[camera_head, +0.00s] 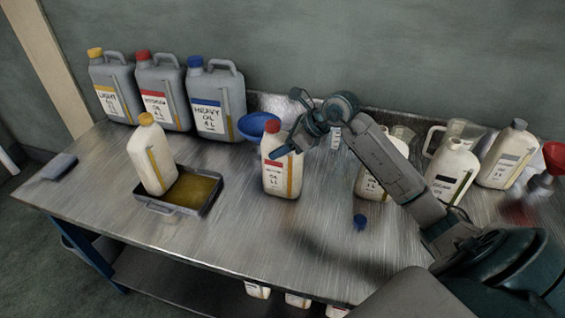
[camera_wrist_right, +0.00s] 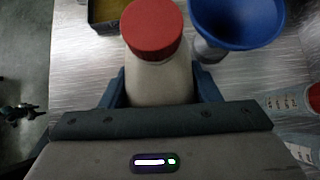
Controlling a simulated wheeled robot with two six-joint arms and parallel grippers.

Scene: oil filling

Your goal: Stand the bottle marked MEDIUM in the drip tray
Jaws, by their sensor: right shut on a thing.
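A white bottle (camera_head: 281,172) with a red cap and a red-striped label is in the middle of the table; the label's words are too small to read surely. My right gripper (camera_head: 290,143) is shut on its upper part. In the right wrist view the bottle (camera_wrist_right: 160,82) is between both fingers, cap upward. It looks upright; I cannot tell whether its base touches the table. The drip tray (camera_head: 213,199), with yellowish oil, is to its left. A white yellow-capped bottle (camera_head: 153,160) appears to stand in the tray's left part. My left gripper is not in view.
A blue funnel (camera_head: 258,124) is just behind the held bottle. Large grey cans (camera_head: 213,105) line the back left. White bottles (camera_head: 452,172), jugs and a red funnel (camera_head: 555,157) crowd the right. Bare table separates tray and held bottle.

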